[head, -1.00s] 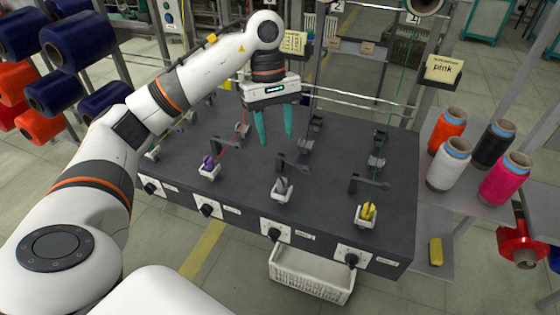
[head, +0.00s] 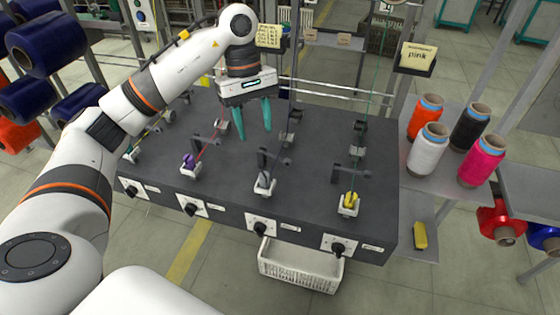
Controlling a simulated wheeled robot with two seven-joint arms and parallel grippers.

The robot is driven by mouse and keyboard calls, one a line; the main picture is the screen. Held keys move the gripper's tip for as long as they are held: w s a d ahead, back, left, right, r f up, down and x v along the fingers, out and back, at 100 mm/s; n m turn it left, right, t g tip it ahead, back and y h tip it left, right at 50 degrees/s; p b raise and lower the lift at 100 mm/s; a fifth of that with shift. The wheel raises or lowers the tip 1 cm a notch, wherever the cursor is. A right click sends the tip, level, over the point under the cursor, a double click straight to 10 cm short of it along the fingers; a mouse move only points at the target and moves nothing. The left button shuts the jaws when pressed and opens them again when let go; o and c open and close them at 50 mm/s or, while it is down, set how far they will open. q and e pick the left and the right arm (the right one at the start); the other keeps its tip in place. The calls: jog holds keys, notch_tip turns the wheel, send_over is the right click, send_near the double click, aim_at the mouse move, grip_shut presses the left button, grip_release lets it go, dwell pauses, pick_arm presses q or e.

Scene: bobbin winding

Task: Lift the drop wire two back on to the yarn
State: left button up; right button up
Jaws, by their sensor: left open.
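My left gripper (head: 253,132) is open, its two teal fingers pointing down above the dark winding bench (head: 310,205). Nothing shows between the fingers. Left of the fingers, a red yarn (head: 208,143) runs up from the purple bobbin (head: 189,161) towards a small guide part (head: 223,126). The grey bobbin (head: 264,181) sits below and slightly right of the fingers, with a dark bracket (head: 276,159) behind it. I cannot make out drop wire two; it is too small or hidden behind the gripper. My right gripper is not in view.
A yellow bobbin (head: 350,199) sits at the right station. Orange (head: 425,118), white (head: 427,149), black (head: 471,127) and pink (head: 481,160) cones stand on the right shelf. A white basket (head: 298,267) is below the front edge.

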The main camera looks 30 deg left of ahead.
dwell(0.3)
pick_arm(q)
jog(key=shift+w, duration=0.1)
jog(key=c, duration=0.3)
jog(key=n+t+h+p, duration=0.2)
jog(key=n+t+p, duration=0.15)
jog(key=n, duration=0.55)
send_near(289, 159)
jog(key=shift+g, duration=0.45)
jog(key=p+x, duration=0.1)
jog(key=x, duration=0.1)
jog(key=p+x, duration=0.1)
jog(key=x, duration=0.2)
jog(key=p+x, duration=0.1)
jog(key=x, duration=0.1)
jog(key=shift+w+d+f, duration=0.1)
jog(key=shift+w+d, duration=0.1)
jog(key=shift+w, duration=0.1)
jog(key=shift+d+f, duration=0.2)
jog(key=shift+f, duration=0.45)
grip_shut()
